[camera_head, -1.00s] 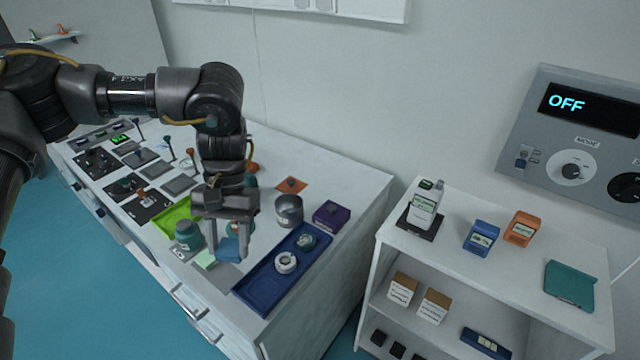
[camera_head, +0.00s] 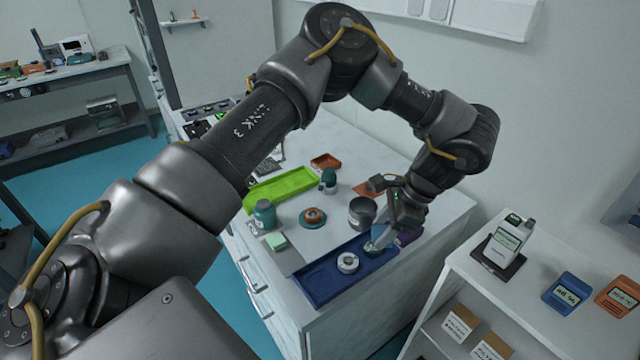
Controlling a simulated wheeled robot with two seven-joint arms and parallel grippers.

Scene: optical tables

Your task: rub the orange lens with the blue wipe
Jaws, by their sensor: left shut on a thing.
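The orange lens (camera_head: 314,216) appears as a round orange-brown piece on a teal round base, on the white table top left of the metal cup. My left gripper (camera_head: 384,229) points down over the right end of the blue tray, shut on the blue wipe (camera_head: 379,239). The wipe hangs by the teal-rimmed round piece (camera_head: 369,250) in the tray; whether they touch I cannot tell. The wipe is clear of the orange lens, well to its right. My right gripper is out of view.
The blue tray (camera_head: 318,288) also holds a white ring (camera_head: 347,262). A shelf unit (camera_head: 470,270) is at the right.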

